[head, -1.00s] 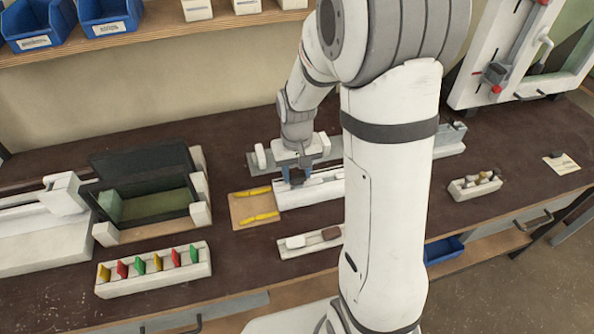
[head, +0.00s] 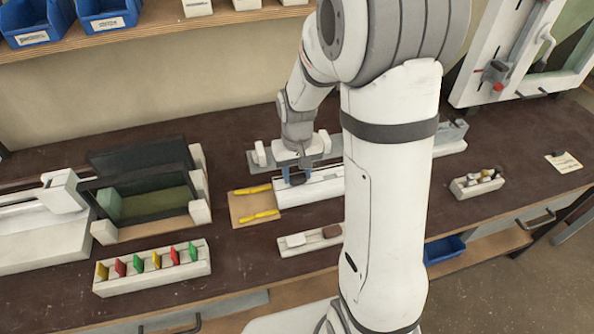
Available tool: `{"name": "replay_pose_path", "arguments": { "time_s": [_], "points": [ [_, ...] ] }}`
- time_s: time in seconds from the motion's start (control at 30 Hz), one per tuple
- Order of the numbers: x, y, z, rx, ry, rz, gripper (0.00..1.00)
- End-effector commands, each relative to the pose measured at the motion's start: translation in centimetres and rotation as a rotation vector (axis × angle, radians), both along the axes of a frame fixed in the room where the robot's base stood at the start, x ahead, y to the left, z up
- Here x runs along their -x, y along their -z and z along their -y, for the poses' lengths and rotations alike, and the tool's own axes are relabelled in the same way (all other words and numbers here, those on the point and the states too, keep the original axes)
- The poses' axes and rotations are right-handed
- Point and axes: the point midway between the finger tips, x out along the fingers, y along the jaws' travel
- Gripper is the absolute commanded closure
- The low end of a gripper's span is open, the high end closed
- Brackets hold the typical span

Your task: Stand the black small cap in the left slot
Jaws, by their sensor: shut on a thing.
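My gripper (head: 297,178) is over the left end of a long white slotted block (head: 325,190) at the middle of the bench. It points down and is shut on a small dark piece, which looks like the black small cap (head: 297,181). The cap is at or just above the block's top near its left end. The fingers cover the left slot, so I cannot tell whether the cap is inside it or touching. My arm hides the block's right end.
A brown board with two yellow strips (head: 257,215) lies left of the block. A white tray with a light and a brown piece (head: 309,240) is in front. A rack of coloured tabs (head: 153,270) and a dark open box (head: 145,205) stand left. A small holder (head: 476,184) is right.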

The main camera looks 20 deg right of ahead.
Motion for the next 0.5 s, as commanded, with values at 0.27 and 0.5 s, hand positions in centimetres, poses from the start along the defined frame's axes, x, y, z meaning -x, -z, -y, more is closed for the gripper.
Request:
{"name": "replay_pose_path", "arguments": {
  "time_s": [0.27,0.5],
  "points": [
    [0.0,0.21,0.03,0.0,0.001,0.0,0.56],
    [0.0,0.21,0.04,0.0,0.001,0.0,0.37]
  ]
}}
